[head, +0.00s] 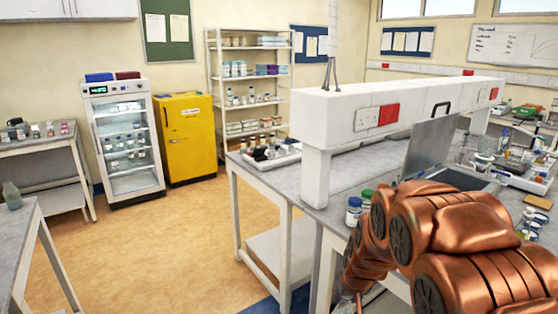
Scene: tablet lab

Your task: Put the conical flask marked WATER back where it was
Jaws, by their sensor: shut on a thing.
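No conical flask with a readable WATER mark shows in the head view. My copper-coloured arm fills the lower right and reaches down at the front edge of the grey bench (338,207). My gripper is not visible, and neither is anything it may hold. The arm hides part of the bench top. A grey-green glass vessel (11,196) stands on the near left table (22,215); I see no label on it.
Two small bottles with blue (353,211) and green caps stand beside my arm. A white shelf bridge (340,112) spans the bench. A tray (270,157) of bottles sits at its far end. A glass-door fridge (125,140) and yellow cabinet (187,138) stand behind open floor (165,240).

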